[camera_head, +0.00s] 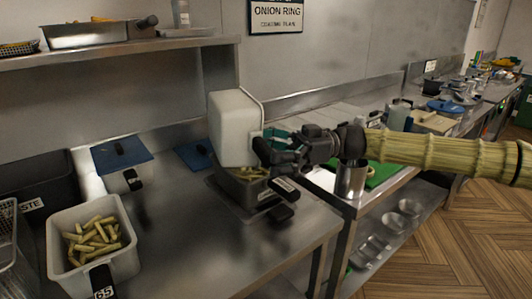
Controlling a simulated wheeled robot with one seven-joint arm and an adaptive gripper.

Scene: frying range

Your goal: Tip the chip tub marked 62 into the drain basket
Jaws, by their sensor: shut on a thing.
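My gripper (277,152) is shut on a white tub (232,128) and holds it in the air above the counter. The tub is tipped well over on its side, with its rim toward the right; its inside is hidden, and I see no number on it. Below it is a dark container (258,200) with chips (247,173) in it, partly hidden by the tub and gripper. It looks like the drain basket; the white label at its front is too small to read.
A white tub marked 65 (113,268), full of chips, stands at the front left. A dark waste bin (38,184) is at the far left. A metal cup (351,179) stands right of the gripper. A shelf (120,47) runs above.

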